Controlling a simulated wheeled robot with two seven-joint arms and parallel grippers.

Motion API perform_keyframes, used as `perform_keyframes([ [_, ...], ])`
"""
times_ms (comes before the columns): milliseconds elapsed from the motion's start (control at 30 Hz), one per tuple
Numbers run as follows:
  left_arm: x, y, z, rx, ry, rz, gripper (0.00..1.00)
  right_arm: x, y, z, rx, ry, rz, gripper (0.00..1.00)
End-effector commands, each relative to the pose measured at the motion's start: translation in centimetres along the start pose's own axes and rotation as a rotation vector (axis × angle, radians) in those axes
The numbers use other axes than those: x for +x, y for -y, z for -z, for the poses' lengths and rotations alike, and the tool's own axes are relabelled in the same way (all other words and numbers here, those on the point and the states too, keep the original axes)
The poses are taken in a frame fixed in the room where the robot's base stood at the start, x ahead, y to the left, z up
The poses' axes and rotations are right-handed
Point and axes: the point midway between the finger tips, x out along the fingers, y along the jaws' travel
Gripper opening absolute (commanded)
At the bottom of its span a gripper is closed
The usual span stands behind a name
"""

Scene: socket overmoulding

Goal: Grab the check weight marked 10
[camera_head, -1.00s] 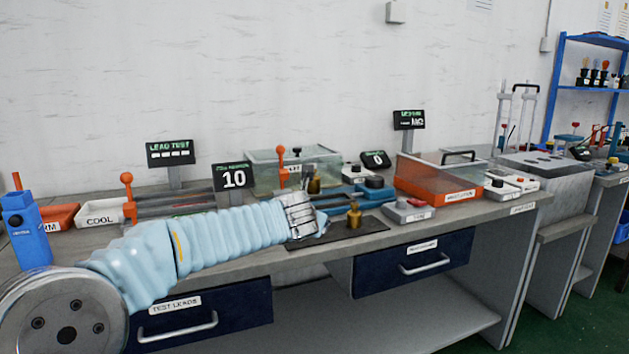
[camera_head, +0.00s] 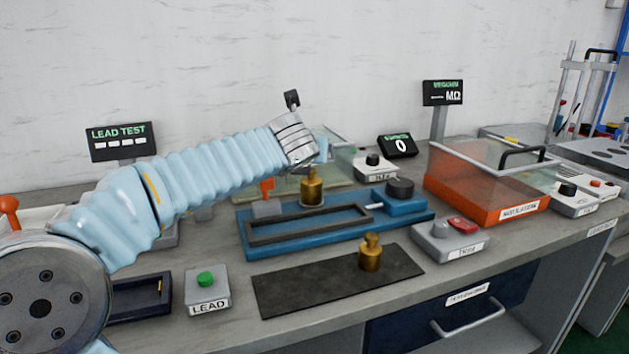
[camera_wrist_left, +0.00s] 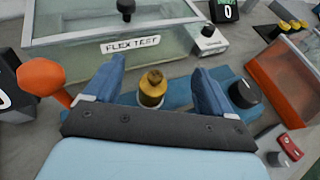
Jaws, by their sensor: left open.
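Two brass weights are in the head view. One weight (camera_head: 312,187) stands upright on the blue fixture (camera_head: 290,235); the other weight (camera_head: 370,253) stands on the dark mat (camera_head: 290,285). No readable number shows on either. My left gripper (camera_wrist_left: 160,72) is open in the left wrist view, with a brass weight (camera_wrist_left: 152,88) showing between its blue fingers, against the blue fixture; contact is not visible. In the head view my left wrist ends just above the weight on the fixture, and its fingers are mostly hidden. My right gripper is out of view.
The clear FLEX TEST box (camera_wrist_left: 120,45) is behind the fixture. An orange-knobbed lever (camera_wrist_left: 45,80) is close to the left finger. A black knob (camera_head: 400,187) stands right of the weight. The orange bin (camera_head: 480,195) and a grey button box (camera_head: 442,240) are further right.

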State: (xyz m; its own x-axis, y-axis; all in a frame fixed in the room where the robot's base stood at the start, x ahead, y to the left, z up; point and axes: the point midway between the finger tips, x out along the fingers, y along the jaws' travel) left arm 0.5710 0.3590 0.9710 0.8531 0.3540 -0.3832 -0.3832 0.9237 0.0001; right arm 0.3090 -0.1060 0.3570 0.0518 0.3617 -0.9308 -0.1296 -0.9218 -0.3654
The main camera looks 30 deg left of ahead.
Motion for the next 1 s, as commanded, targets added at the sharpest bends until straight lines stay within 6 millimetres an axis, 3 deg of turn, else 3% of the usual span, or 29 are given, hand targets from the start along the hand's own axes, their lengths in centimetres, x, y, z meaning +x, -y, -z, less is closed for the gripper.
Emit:
perform_keyframes([
  [200, 1.9, 0.0, 4.5, 0.003, -0.004, -0.001, 0.84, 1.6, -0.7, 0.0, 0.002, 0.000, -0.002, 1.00],
  [400, 3.2, 0.0, 7.7, 0.001, -0.003, 0.000, 0.84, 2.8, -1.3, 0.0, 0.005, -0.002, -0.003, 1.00],
  [600, 4.8, 0.0, 7.2, 0.000, -0.002, 0.000, 0.84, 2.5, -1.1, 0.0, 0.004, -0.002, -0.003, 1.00],
  [800, 8.4, 0.0, 7.3, 0.000, -0.004, 0.001, 0.84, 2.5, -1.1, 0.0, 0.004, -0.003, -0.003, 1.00],
  [1000, 10.4, 0.0, 7.1, 0.000, -0.002, 0.001, 0.84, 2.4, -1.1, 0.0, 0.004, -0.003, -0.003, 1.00],
])
